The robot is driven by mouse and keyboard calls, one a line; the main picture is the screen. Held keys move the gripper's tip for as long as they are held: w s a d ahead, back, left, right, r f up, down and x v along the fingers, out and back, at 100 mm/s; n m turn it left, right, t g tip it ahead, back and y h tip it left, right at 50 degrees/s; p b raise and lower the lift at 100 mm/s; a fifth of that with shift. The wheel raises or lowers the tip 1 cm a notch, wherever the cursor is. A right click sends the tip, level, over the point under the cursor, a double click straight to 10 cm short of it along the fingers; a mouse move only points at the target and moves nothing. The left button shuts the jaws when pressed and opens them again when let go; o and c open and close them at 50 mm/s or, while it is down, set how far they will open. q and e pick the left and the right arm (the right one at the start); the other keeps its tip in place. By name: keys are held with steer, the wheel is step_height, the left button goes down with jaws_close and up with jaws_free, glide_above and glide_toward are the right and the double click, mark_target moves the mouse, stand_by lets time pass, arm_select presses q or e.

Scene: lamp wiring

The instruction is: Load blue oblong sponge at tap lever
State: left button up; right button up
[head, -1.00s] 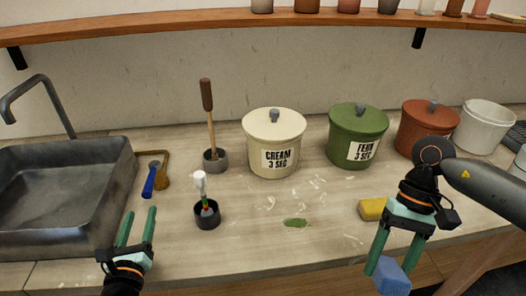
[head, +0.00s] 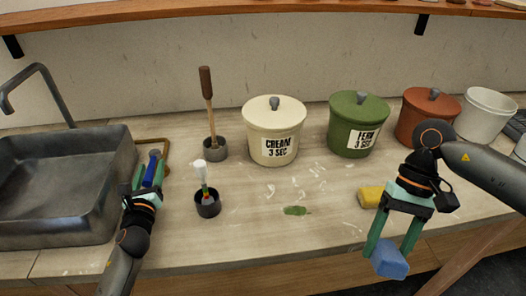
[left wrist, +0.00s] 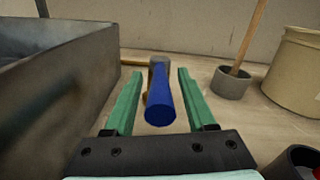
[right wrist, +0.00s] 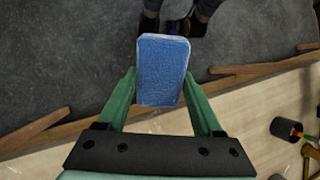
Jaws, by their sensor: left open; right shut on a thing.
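The blue oblong sponge (head: 390,260) is in my right gripper (head: 392,250), which is shut on it and holds it out over the counter's front edge. It also shows in the right wrist view (right wrist: 162,70), gripped at its near end. The tap lever (head: 151,170) has a blue handle and stands beside the sink at the left. In the left wrist view the lever (left wrist: 160,100) lies between the fingers of my open left gripper (left wrist: 156,95), with a gap on each side. Its brass base is partly hidden behind the handle.
The sink (head: 60,190) is left of the lever. A dark cup with a brush (head: 208,205) and a plunger in a grey holder (head: 214,149) stand to its right. Cream (head: 274,135) and green (head: 357,128) canisters stand behind.

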arm_select(q)
steer(key=shift+w, duration=0.2)
jaws_close()
stand_by(0.4)
stand_by(1.0)
